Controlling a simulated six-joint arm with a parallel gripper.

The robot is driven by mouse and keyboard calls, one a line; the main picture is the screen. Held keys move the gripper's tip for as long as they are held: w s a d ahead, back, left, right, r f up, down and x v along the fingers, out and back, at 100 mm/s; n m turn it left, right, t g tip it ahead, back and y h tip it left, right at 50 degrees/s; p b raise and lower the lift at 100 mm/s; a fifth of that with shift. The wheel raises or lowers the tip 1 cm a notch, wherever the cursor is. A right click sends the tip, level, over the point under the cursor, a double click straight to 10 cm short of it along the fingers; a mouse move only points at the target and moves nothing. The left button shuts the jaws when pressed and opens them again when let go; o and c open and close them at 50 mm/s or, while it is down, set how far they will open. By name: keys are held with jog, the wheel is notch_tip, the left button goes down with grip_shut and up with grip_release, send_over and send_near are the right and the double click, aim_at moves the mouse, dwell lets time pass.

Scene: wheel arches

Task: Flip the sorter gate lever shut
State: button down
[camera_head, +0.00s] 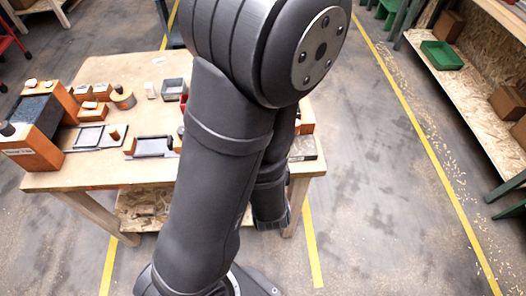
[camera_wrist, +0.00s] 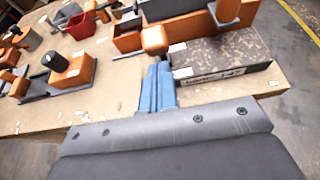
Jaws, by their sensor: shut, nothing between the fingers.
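In the wrist view my gripper (camera_wrist: 158,72) is shut, its blue fingers together with nothing between them. An orange rounded knob (camera_wrist: 155,40) is just beyond the fingertips; I cannot tell whether they touch it. In the head view my arm hides the gripper and the knob; part of the speckled block (camera_head: 303,148) shows at the table's right end.
The wooden table (camera_head: 75,170) holds several other orange and grey fixtures, including an orange block with a black knob (camera_wrist: 72,68). A grey bin (camera_head: 173,89) and a red cup (camera_wrist: 79,26) stand farther back. Shelves (camera_head: 470,100) stand at the right.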

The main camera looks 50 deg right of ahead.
jog(key=shift+w+d+r, duration=0.2)
jog(key=shift+w+d, duration=0.1)
jog(key=shift+r, duration=0.1)
dwell(0.3)
jog(key=shift+w+d+r+g+y, duration=1.2)
jog(key=shift+w+d+g+y, duration=0.05)
jog(key=shift+g+y, duration=0.25)
jog(key=shift+w+d+r, duration=0.25)
jog(key=shift+w+d, duration=0.55)
jog(key=shift+r, duration=0.85)
